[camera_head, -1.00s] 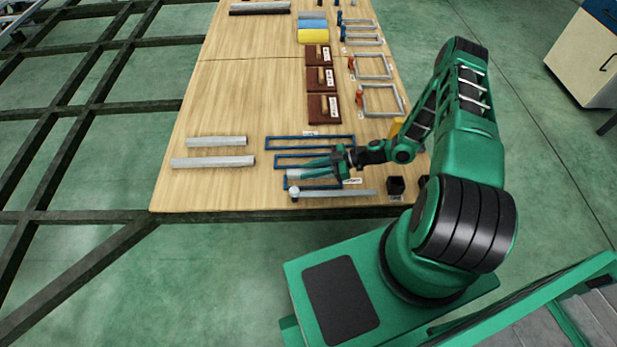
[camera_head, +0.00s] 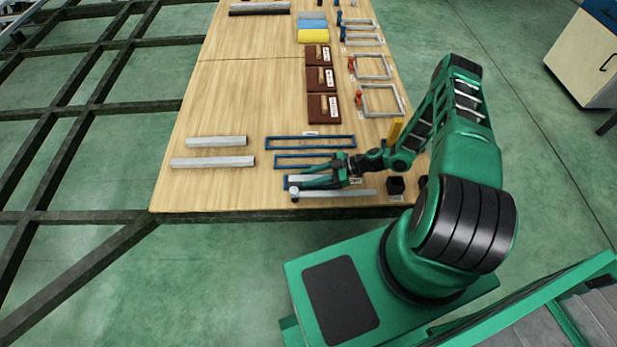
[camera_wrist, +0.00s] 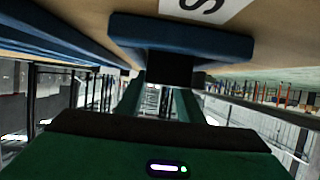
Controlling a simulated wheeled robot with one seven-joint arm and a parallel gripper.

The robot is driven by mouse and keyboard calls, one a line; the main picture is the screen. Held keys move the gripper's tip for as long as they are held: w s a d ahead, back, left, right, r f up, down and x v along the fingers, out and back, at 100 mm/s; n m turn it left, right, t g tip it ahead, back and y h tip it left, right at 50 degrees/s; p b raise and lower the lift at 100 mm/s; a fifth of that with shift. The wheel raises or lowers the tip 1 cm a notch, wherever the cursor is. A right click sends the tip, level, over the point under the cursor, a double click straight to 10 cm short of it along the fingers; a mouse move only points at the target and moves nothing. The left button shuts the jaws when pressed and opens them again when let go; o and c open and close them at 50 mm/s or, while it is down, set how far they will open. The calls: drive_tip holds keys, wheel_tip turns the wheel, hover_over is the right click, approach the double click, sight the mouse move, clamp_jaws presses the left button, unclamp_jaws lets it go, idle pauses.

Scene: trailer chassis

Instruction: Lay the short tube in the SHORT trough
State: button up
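The short tube (camera_head: 298,178) is a pale grey bar. In the head view it lies along the nearest short blue trough (camera_head: 287,185), at or just above it; its right part is hidden by my gripper. My gripper (camera_head: 304,179) is low over the table, pointing left, with its green fingers on either side of the tube. Whether the fingers press on the tube is too small to tell. The wrist view looks along the fingers, with the blue trough end (camera_wrist: 180,36) and part of a white label above, and a dark block (camera_wrist: 170,68) between the fingers.
Two grey bars (camera_head: 213,162) lie left of the troughs. Other blue troughs (camera_head: 310,142) lie behind. A grey rod (camera_head: 340,193) lies at the front edge, with a black block (camera_head: 396,185) to its right. Brown boxes (camera_head: 323,107) stand farther back. The table's left middle is clear.

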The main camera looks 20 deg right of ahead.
drive_tip(key=shift+w+r, duration=0.1)
drive_tip(key=shift+w, duration=0.05)
drive_tip(key=v, duration=1.2)
drive_tip(key=shift+d+r, duration=0.2)
drive_tip(key=shift+r, duration=0.05)
drive_tip(key=s+d+r+m+g+h, duration=0.2)
drive_tip(key=s+d+r+m+h, duration=0.1)
drive_tip(key=r, duration=0.7)
drive_tip(key=s+d+r+m+g+h, duration=0.2)
drive_tip(key=d+r+m+h, duration=0.1)
drive_tip(key=r, duration=0.7)
drive_tip(key=s+d+r+m+g+h, duration=0.1)
drive_tip(key=s+d+r+m+h, duration=0.2)
drive_tip(key=r, duration=0.7)
drive_tip(key=s+a+r+m+h, duration=0.1)
drive_tip(key=s+r+m, duration=0.5)
drive_tip(key=s+r, duration=0.2)
drive_tip(key=s+a+r+m+h, duration=0.2)
drive_tip(key=s+r+m, duration=0.3)
drive_tip(key=s+r, duration=0.3)
drive_tip(key=s, duration=0.4)
drive_tip(key=shift+r+m+t+h, duration=0.25)
drive_tip(key=shift+m+t+h, duration=0.05)
drive_tip(key=shift+m+t, duration=0.1)
